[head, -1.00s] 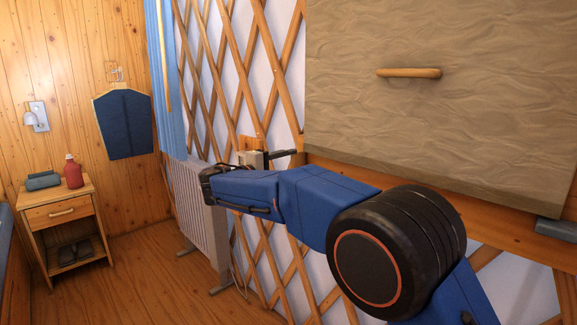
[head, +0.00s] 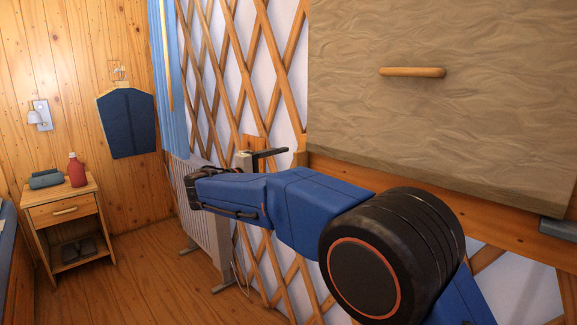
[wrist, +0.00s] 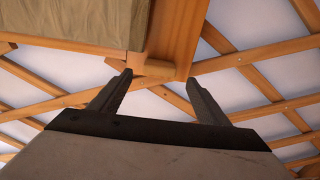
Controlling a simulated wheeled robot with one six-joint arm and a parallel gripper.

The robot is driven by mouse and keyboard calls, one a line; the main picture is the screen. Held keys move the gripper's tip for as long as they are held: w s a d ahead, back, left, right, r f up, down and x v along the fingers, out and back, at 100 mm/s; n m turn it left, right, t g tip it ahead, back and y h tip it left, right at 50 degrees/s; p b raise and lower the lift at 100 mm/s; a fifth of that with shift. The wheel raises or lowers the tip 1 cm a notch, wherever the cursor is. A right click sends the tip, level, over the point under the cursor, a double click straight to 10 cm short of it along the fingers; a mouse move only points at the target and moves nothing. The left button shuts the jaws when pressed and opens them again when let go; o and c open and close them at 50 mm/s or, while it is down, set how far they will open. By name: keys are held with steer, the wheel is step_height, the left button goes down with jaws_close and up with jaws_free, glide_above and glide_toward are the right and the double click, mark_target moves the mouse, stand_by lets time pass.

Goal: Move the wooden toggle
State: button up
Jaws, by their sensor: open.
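The wooden toggle (head: 412,72) is a pale horizontal peg on the grey-brown felt panel (head: 450,125) at the upper right of the head view. My gripper (head: 272,152) is to the left of and lower than the toggle, clear of it, in front of the lattice wall and partly hidden by my blue forearm. In the wrist view my gripper (wrist: 158,77) has its two dark fingers spread apart with nothing between them. The felt panel's lower corner (wrist: 80,25) shows above the left finger. I cannot make out the toggle in the wrist view.
The wooden lattice wall (head: 205,75) runs behind my arm. A pale radiator (head: 208,225) stands at its foot. A nightstand (head: 65,212) with a red bottle (head: 76,170) is at the far left. The wooden floor between is clear.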

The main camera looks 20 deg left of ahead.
steer(key=v, duration=1.2)
steer(key=shift+s, duration=0.35)
steer(key=shift+a, duration=0.1)
